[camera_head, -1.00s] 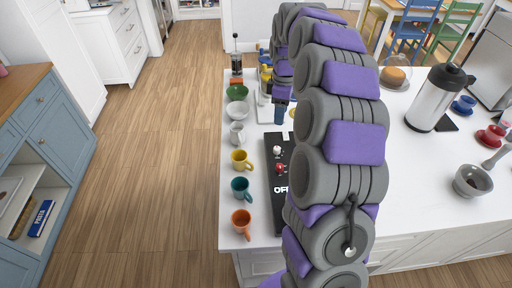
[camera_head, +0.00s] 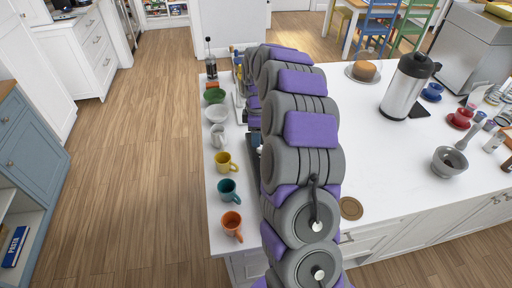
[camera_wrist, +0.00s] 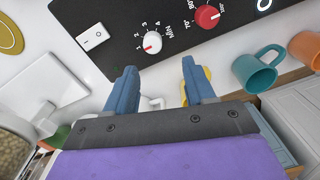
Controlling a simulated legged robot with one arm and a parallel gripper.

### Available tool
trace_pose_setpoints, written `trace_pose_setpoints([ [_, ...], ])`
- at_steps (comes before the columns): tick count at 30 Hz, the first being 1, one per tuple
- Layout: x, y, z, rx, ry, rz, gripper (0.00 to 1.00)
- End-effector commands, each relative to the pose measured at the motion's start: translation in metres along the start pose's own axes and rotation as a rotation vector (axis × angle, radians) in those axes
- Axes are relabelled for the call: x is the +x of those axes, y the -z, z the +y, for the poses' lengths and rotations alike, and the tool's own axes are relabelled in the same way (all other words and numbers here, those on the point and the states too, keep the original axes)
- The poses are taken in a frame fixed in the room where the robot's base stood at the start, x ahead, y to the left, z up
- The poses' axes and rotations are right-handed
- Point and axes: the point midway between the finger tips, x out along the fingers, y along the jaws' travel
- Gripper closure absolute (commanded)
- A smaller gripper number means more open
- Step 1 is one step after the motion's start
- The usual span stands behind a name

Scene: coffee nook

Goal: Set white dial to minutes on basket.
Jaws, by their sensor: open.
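The white dial (camera_wrist: 152,42) sits on a black panel (camera_wrist: 112,18) in the wrist view. Its red mark points toward the small number 1, and the numbers 1 to 4 and "MIN" are printed around it. A red dial (camera_wrist: 207,16) is to its right, with temperature-like markings. My gripper (camera_wrist: 160,85) has two blue fingers spread apart and empty, with the white dial ahead of the gap and apart from both fingertips. In the head view my arm hides most of the panel, and I cannot make out the dials. I cannot make out a basket.
A white switch (camera_wrist: 92,37) is left of the white dial. A teal mug (camera_wrist: 257,68) and an orange mug (camera_wrist: 305,48) stand beside the panel. In the head view several mugs and bowls line the counter's left edge. A brown coaster (camera_head: 351,208) lies right of my arm.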

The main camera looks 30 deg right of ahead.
Motion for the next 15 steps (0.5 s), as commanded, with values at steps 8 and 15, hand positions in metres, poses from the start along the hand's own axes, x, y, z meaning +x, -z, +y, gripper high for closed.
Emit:
trace_pose_setpoints([
  [8,0.045,-0.003,0.002,0.002,0.001,0.002,0.46],
  [15,0.056,0.005,-0.004,0.0,-0.002,-0.007,0.46],
])
